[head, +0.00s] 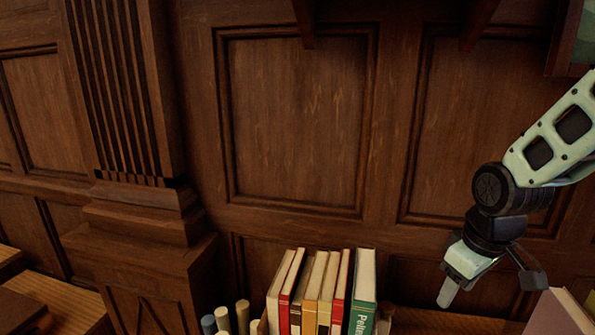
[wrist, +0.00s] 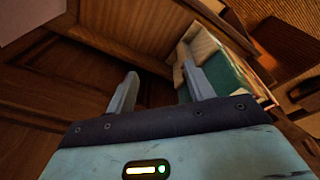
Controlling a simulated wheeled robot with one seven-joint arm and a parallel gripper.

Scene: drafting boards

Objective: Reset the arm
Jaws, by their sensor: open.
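My arm reaches in from the right edge of the head view. My gripper (head: 487,298) hangs at its end, in front of the wood panelling and to the right of a row of books. In the wrist view my gripper (wrist: 155,85) shows two fingers spread apart with nothing between them. A green book (wrist: 218,75) shows behind the right finger there, apart from it as far as I can tell.
Several upright books (head: 313,290) stand at the bottom middle, with pale rolls (head: 232,318) to their left. Another book (head: 558,312) is at lower right. A wooden pilaster (head: 135,200) and panelled wall (head: 295,120) stand behind.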

